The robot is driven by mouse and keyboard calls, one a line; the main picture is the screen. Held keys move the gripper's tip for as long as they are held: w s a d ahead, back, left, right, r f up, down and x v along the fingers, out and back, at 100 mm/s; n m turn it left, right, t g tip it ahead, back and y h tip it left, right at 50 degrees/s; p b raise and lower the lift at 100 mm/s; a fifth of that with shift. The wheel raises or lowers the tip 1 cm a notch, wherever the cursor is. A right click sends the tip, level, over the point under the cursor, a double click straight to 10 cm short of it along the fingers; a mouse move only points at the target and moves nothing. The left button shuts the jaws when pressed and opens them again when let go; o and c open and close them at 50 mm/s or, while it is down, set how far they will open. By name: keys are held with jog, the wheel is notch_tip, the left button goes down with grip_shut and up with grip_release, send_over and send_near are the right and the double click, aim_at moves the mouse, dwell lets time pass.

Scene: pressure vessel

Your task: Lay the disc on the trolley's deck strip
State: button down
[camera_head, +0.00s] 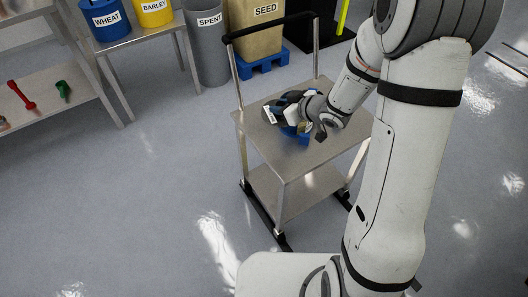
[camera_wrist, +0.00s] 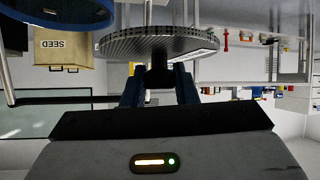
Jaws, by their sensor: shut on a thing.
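The disc (camera_wrist: 158,42) is grey, round and finely slotted or perforated, with a dark stub (camera_wrist: 158,76). In the wrist view my gripper (camera_wrist: 158,88) is shut on that stub, with a finger on either side. In the head view my gripper (camera_head: 287,108) is over the trolley's metal deck (camera_head: 285,162); the disc is hard to make out there. A blue round thing (camera_head: 294,134) shows on the deck below my gripper, partly hidden. A blue rim also shows in the wrist view (camera_wrist: 62,14). I cannot make out a separate deck strip.
The trolley has a dark push handle (camera_head: 270,27) at the back and a lower shelf (camera_head: 295,190). Behind it stand a SEED container (camera_head: 258,35) and a grey SPENT bin (camera_head: 206,45). WHEAT (camera_head: 106,20) and BARLEY (camera_head: 154,12) buckets are on a table. Floor at left is clear.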

aim_at(276, 150)
jog(key=f+b, duration=0.3)
jog(key=f, duration=0.2)
jog(key=f+n+g+b, duration=0.1)
jog(key=f+b, duration=0.2)
jog(key=f, duration=0.3)
jog(key=s+f+n+b, duration=0.1)
jog(key=f+b, duration=0.2)
jog(key=f, duration=0.2)
jog(key=shift+s+a+f+g+y+b, duration=0.1)
jog(key=shift+a+f+g+y+b, duration=0.1)
jog(key=shift+a+g+y+b, duration=0.15)
jog(key=c, duration=1.1)
grip_release()
jog(key=shift+r, duration=0.1)
jog(key=shift+c, duration=0.2)
